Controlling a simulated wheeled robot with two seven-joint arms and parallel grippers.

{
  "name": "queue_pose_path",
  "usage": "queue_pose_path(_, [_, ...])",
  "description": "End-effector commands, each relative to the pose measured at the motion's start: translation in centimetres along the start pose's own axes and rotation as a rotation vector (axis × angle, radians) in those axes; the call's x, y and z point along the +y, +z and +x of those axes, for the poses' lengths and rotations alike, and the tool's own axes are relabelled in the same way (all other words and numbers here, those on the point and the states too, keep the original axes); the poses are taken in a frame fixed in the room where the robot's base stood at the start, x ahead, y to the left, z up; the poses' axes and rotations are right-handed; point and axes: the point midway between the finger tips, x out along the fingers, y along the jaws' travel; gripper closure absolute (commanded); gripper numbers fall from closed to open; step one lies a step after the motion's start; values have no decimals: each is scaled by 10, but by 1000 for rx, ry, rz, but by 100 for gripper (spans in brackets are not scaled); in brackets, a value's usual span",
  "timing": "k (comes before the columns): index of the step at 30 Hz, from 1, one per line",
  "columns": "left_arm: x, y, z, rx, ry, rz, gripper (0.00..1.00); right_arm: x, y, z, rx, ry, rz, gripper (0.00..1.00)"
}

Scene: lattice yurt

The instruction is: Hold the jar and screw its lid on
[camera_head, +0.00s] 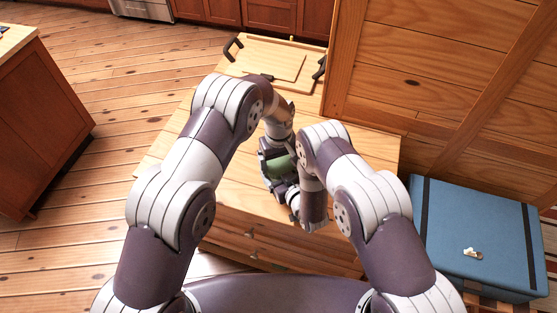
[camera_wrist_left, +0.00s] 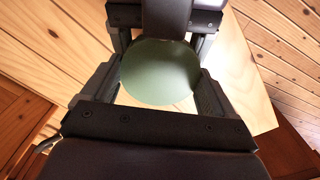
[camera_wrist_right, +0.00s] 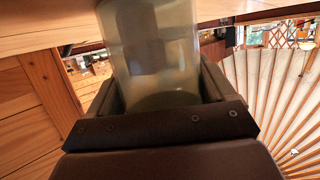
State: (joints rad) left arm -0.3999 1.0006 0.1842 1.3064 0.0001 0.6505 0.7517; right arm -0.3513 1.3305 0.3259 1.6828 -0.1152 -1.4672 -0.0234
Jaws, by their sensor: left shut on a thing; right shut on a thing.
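The green round lid (camera_wrist_left: 160,72) sits between the fingers of my left gripper (camera_wrist_left: 152,90), which is shut on it. In the head view the lid (camera_head: 281,167) shows as a green patch among the grippers, over the table. The clear, greyish jar (camera_wrist_right: 150,50) stands between the fingers of my right gripper (camera_wrist_right: 160,90), which is shut on it. The right gripper's fingers also show beyond the lid in the left wrist view, so lid and jar are close together. The arms hide most of the jar in the head view. I cannot tell whether the lid's threads are engaged.
The wooden table (camera_head: 225,190) has free room left of the grippers. A wooden board or tray with dark handles (camera_head: 270,62) lies at its far end. A blue chest (camera_head: 478,235) stands at the right, and a wooden cabinet (camera_head: 40,120) at the left.

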Motion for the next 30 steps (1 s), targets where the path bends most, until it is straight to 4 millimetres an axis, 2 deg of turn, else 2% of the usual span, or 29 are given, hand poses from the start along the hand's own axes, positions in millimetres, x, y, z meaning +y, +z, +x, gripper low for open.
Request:
queue_pose_path(3, [0,0,0,1,0,261,49,0,0,0,0,0,0,100])
queue_pose_path(6, [0,0,0,0,0,420,49,0,0,0,0,0,0,100])
queue_pose_path(9, [0,0,0,0,0,474,49,0,0,0,0,0,0,100])
queue_pose_path(15, [0,0,0,0,0,472,49,0,0,0,-1,1,0,100])
queue_pose_path(16, [0,0,0,0,0,472,6,0,0,0,-1,1,0,100])
queue_pose_path(17, [0,0,0,0,0,472,0,0,0,0,-1,1,0,100])
queue_pose_path(24, [0,0,-2,1,0,470,0,0,0,0,-1,0,0,100])
queue_pose_path(30, [0,-1,-28,3,1,470,0,0,0,0,-1,0,0,100])
